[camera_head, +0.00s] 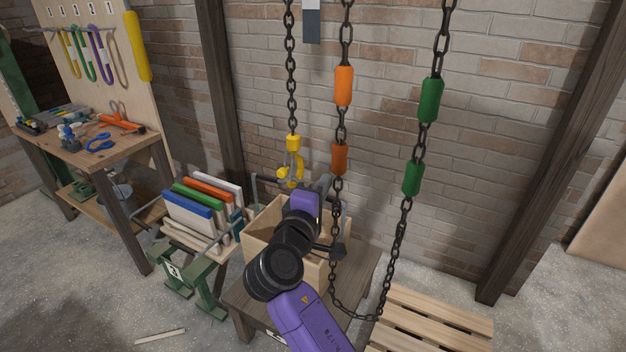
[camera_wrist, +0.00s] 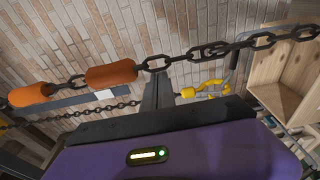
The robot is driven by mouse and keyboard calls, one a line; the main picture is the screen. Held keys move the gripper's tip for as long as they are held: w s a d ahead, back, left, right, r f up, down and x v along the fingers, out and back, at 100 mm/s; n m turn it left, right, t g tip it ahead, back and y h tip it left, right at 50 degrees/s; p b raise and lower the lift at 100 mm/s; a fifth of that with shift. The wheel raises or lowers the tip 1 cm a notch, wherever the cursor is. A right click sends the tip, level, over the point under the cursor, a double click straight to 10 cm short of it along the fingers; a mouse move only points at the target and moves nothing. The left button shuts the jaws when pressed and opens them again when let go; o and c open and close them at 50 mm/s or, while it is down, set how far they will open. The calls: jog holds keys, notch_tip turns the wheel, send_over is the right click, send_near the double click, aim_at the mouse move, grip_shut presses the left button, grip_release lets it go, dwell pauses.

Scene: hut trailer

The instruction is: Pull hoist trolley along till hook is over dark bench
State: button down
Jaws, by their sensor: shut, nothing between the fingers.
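The yellow hook (camera_head: 291,172) hangs on a dark chain in front of the brick wall, above or behind an open wooden box; depth is hard to judge. It also shows in the wrist view (camera_wrist: 207,89). The trolley is out of view. A looped chain hangs to the right, with two orange sleeves (camera_head: 343,86) on one strand and two green sleeves (camera_head: 431,100) on the other. My gripper (camera_head: 326,184) is shut and empty beside the orange-sleeved strand, just below the lower sleeve. A dark wooden bench (camera_head: 366,268) stands under the box, partly hidden by my arm.
The wooden box (camera_head: 262,247) stands on the dark bench. To its left, a rack on green trestles (camera_head: 195,285) holds coloured panels. A tool-covered workbench (camera_head: 137,152) stands further left. A pallet (camera_head: 440,320) lies at lower right. Dark posts stand against the wall.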

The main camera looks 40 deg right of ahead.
jog(key=shift+s, duration=0.3)
